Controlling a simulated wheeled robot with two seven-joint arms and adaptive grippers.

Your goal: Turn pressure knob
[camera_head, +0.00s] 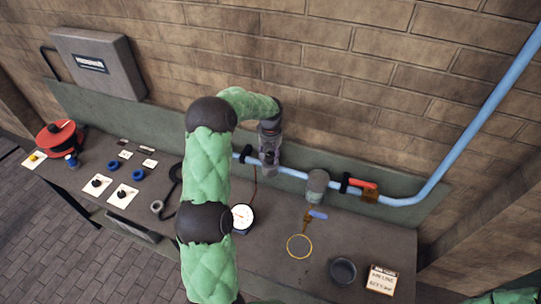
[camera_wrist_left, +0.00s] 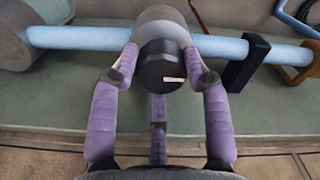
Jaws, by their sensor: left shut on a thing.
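The pressure knob (camera_wrist_left: 158,66) is dark and round with a pale pointer mark, on a grey fitting (camera_wrist_left: 160,22) on the blue pipe. My left gripper (camera_wrist_left: 163,70) has its purple fingers shut on either side of the knob in the left wrist view. In the head view, my left gripper (camera_head: 268,158) is at the blue pipe (camera_head: 293,173) and hides the knob. A round white-faced gauge (camera_head: 242,216) stands on the bench beside my arm; its reading is too small to tell. My right gripper is not in view.
A red-handled valve (camera_head: 360,183) and a grey cylindrical fitting (camera_head: 317,184) sit on the pipe to the right. A brass-rimmed ring (camera_head: 299,246), a dark bowl (camera_head: 343,270) and a sign (camera_head: 382,280) are on the bench.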

